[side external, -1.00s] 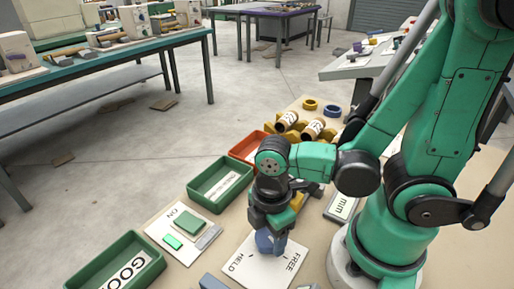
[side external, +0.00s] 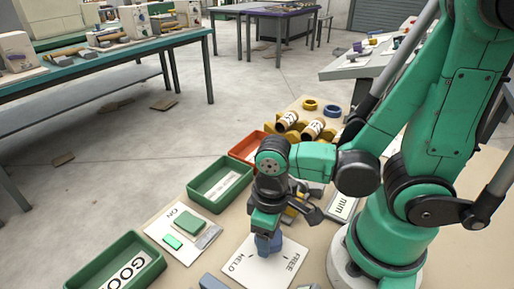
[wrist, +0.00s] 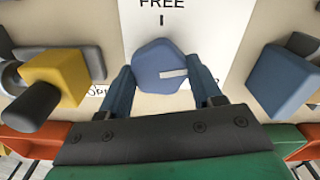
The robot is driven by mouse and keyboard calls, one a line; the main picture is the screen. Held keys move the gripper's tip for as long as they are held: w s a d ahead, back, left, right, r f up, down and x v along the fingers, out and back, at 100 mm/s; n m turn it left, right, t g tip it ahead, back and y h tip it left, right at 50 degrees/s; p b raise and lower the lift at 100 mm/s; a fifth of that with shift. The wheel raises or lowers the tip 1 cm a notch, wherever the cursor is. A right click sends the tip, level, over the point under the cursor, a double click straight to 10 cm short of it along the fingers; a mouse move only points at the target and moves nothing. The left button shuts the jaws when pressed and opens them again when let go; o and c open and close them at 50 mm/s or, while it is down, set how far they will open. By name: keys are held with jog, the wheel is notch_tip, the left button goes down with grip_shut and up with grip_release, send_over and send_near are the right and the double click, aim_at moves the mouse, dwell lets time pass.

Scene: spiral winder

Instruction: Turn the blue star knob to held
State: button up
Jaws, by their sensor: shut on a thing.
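The blue star knob (wrist: 155,65) sits on a white plate (side external: 283,262) printed HELD on the left and FREE on the right in the side view. My gripper (side external: 267,243) points down over the plate and is shut on the knob. In the wrist view my two blue-grey fingers (wrist: 164,85) flank the knob. The knob's white pointer line (wrist: 174,73) points right, well away from the FREE mark (wrist: 162,18) at the top. The HELD mark cannot be made out in the wrist view, and fingers hide part of the plate's print.
A green bin (side external: 222,184), an orange bin (side external: 247,146) and a green bin marked GOO (side external: 98,259) stand around the plate. A panel with green buttons (side external: 188,223) lies to its left. A yellow block (wrist: 58,77) and a blue block (wrist: 283,78) flank my gripper.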

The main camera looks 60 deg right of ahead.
jog(key=m, duration=0.4)
jog(key=shift+m, duration=2.1)
jog(key=o, duration=1.3)
jog(key=shift+c, duration=0.2)
jog(key=shift+r, duration=2.75)
jog(key=shift+w, duration=0.1)
